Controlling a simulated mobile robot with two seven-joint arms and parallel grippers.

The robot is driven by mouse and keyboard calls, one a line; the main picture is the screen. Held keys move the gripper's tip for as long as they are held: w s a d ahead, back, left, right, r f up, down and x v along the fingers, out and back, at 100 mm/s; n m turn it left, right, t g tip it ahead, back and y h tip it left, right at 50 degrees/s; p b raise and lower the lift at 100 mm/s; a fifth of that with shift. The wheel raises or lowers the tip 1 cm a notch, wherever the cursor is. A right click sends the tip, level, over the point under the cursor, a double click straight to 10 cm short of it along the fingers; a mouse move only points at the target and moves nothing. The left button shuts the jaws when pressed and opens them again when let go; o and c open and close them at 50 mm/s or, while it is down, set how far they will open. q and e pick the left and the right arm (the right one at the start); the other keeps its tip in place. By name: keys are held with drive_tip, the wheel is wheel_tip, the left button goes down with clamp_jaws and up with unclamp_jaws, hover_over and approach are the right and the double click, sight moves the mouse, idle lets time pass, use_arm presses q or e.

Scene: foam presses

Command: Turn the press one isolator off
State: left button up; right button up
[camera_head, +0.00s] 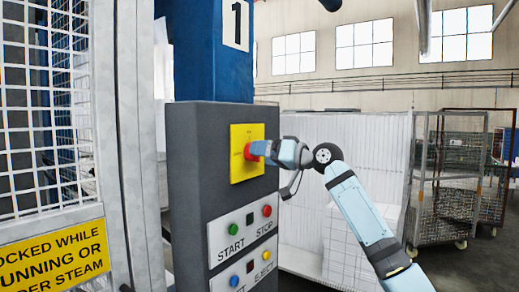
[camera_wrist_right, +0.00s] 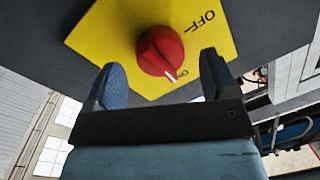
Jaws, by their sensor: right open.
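The press one isolator is a red rotary knob (camera_head: 248,152) on a yellow plate (camera_head: 242,174) on the dark grey control post. In the right wrist view the knob (camera_wrist_right: 158,48) has a white mark at the ON label, with OFF printed further along the yellow plate (camera_wrist_right: 190,14). My right gripper (camera_head: 259,149) is at the knob, coming from the right. Its open fingers (camera_wrist_right: 161,68) stand on either side of the knob, with gaps visible between them and it. Whether the fingertips reach around the knob is unclear. My left gripper is not in view.
Below the isolator are panels with START (camera_head: 233,229) and STOP (camera_head: 267,211) buttons, and further buttons under them. A number 1 sign (camera_head: 237,25) is on the blue column above. A mesh guard (camera_head: 45,110) stands left. Wire carts (camera_head: 455,190) stand right.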

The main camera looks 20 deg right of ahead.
drive_tip(key=shift+x, duration=0.9)
drive_tip(key=shift+c, duration=0.5)
drive_tip(key=c, duration=0.8)
